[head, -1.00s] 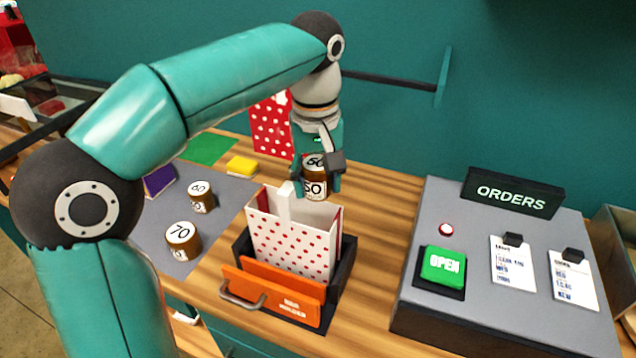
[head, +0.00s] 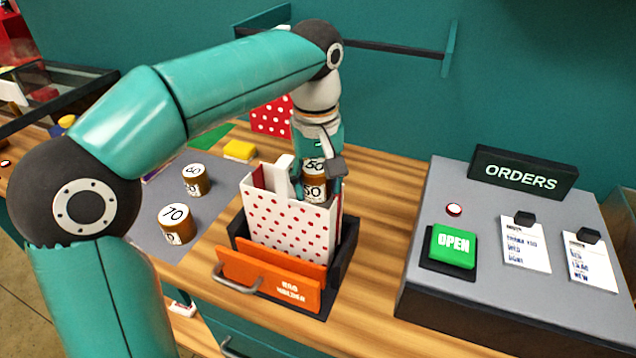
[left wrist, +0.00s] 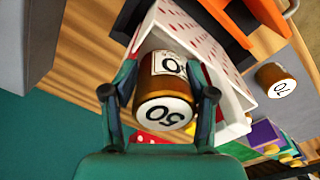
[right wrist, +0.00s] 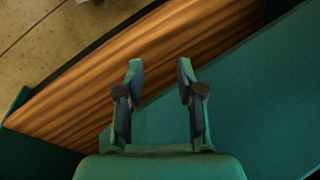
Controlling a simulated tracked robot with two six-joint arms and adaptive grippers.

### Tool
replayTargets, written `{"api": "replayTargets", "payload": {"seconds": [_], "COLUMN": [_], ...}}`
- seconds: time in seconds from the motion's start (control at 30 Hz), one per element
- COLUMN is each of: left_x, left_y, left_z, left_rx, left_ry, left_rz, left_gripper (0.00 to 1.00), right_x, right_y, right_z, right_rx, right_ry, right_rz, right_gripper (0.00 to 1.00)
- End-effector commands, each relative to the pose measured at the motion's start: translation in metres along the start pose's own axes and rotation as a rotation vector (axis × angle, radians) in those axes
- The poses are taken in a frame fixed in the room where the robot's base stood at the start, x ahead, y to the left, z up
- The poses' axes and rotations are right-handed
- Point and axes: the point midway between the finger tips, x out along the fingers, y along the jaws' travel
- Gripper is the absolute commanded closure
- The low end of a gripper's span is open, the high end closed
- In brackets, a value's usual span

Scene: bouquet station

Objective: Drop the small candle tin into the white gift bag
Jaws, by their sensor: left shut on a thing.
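The candle tin marked 50 (head: 314,188) is amber brown with a white lid and label. My left gripper (head: 316,180) is shut on it, over the back part of the white gift bag's mouth. The white gift bag (head: 288,225) has red dots and stands upright in the black and orange bag holder (head: 272,277). In the left wrist view the tin (left wrist: 165,95) sits between both fingers, with the bag (left wrist: 228,85) below it. The bag's inside is mostly hidden. My right gripper (right wrist: 160,80) is open and empty, near a wooden edge.
Tins marked 60 (head: 195,180) and 70 (head: 177,225) stand on the grey mat (head: 150,205). The orders console (head: 480,290) with a green OPEN button (head: 453,244) is at the right. A red dotted item (head: 270,118) stands behind. Wood between holder and console is clear.

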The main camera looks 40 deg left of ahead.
Motion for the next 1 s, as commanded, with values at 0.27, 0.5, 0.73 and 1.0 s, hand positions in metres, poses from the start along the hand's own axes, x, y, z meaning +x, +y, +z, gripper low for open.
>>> {"api": "replayTargets", "payload": {"seconds": [0.27,0.5,0.73,1.0], "left_x": [0.0193,0.0196,0.0166,0.0139], "left_y": [-0.0049,-0.0049,-0.0035,-0.0022], "left_z": [0.0039,0.0038,0.0039,0.004], "left_rx": [0.008,0.009,0.009,0.01], "left_ry": [-0.03,-0.029,-0.026,-0.023], "left_rz": [-0.05,-0.051,-0.043,-0.037], "left_gripper": [1.0,0.32,0.1,0.1], "right_x": [0.0042,0.0044,0.0033,0.0022], "right_y": [0.0015,0.0016,0.0012,0.0008], "right_z": [0.0,0.0,-0.0001,0.0], "right_rx": [0.0,0.0,0.0,0.0], "right_ry": [0.0,0.0,0.0,0.0], "right_rz": [0.0,0.0,0.0,0.0], "right_gripper": [0.63,0.63,0.63,0.63]}}
